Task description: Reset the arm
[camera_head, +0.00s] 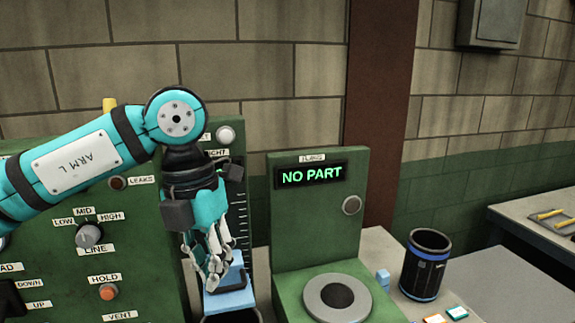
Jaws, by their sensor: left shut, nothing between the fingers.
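My left arm, marked "ARM L", comes in from the left and bends down at its elbow-like joint. My left gripper (214,284) points downward, shut and empty, in front of the green control panel (150,250). Its fingertips are over or beside a light blue piece (232,300) above a dark round opening; I cannot tell whether they touch it. The gripper hides part of the panel's scale and labels. My right gripper is not in view.
A green station (318,230) with a lit "NO PART" display (311,175) and a grey ring (338,297) stands right of the gripper. A black cup with blue bands (426,265), a small blue block (383,278) and a side table (530,225) are further right.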

